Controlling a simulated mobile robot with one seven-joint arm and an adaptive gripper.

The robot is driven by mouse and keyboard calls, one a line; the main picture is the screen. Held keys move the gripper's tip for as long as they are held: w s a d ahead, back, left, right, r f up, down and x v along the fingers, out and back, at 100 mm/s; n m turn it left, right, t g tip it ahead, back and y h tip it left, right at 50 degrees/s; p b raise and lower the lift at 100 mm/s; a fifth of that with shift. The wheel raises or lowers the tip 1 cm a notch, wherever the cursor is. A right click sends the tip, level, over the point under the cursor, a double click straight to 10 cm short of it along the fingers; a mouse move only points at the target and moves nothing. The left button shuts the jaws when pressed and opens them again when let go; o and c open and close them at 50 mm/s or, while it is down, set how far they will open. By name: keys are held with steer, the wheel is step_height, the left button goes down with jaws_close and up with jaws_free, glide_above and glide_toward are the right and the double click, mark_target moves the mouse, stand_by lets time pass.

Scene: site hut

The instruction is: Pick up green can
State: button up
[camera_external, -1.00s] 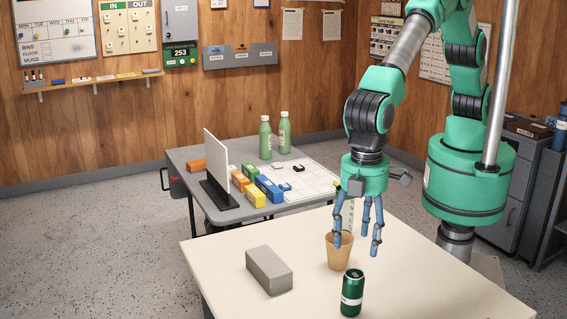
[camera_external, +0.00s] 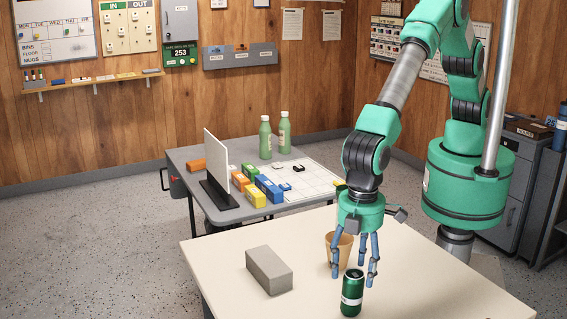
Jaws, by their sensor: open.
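The green can (camera_external: 352,292) stands upright near the front edge of the cream table, with a pale band around its lower half. My gripper (camera_external: 354,274) points down with its blue fingers spread open. The fingertips are close to the top of the can in the picture, one at its left and others at its right. I cannot tell whether they touch it or are still behind it. The gripper holds nothing that I can see.
A tan cup (camera_external: 344,242) stands behind the can, partly hidden by my fingers. A grey block (camera_external: 268,270) lies to the left on the cream table (camera_external: 430,285). Behind is a grey table (camera_external: 185,157) with coloured blocks and two green bottles. The cream table's right side is clear.

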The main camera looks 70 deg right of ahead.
mark_target(351, 302)
steer(key=shift+w+a+f+b, duration=0.1)
steer(key=shift+f+b, duration=0.75)
steer(key=shift+f, duration=1.75)
steer(key=shift+c, duration=0.2)
steer(key=c, duration=0.8)
